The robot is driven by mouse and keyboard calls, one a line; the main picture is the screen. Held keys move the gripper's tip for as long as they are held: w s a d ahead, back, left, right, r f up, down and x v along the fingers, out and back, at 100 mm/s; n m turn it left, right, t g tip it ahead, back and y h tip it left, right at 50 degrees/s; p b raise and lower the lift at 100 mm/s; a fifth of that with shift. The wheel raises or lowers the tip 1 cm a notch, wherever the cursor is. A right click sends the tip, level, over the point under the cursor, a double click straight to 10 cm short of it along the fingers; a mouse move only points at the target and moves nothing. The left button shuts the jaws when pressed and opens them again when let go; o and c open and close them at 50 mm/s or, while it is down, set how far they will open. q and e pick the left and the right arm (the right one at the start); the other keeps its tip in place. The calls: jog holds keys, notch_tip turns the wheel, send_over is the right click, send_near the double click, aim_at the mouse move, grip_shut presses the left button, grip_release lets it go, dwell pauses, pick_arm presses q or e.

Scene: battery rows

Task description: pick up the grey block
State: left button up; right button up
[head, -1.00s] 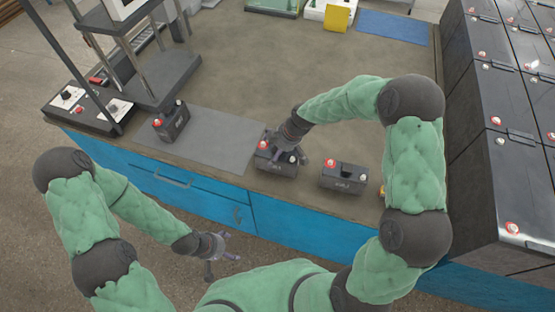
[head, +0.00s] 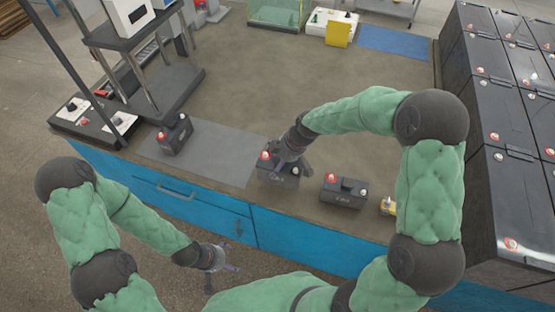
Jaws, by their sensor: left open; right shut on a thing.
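The grey block (head: 268,172), dark with a red and a white knob on top, is near the front edge of the bench. My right gripper (head: 291,166) is over it from above and shut on it, covering part of its top. I cannot tell whether its underside is clear of the bench. A similar dark block (head: 343,194) stands to its right, apart from it. Another (head: 173,138) stands on the grey mat to the left. My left gripper (head: 226,262) is open and empty, low in front of the blue drawers.
The grey mat (head: 215,155) is mostly bare. A dark stand (head: 165,85) and a switch box (head: 95,118) are at the left. Tall dark batteries (head: 505,190) crowd the right side. A yellow item (head: 388,206) is at the front right. The bench's middle is clear.

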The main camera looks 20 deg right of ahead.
aim_at(279, 161)
jog(key=s+r, duration=0.1)
jog(key=r, duration=0.1)
jog(key=s+r+p, duration=0.1)
jog(key=r, duration=0.1)
jog(key=shift+s, duration=0.2)
jog(key=s+a+r+p, duration=0.1)
jog(key=s+r, duration=0.3)
jog(key=s, duration=0.5)
jog(key=shift+p, duration=0.5)
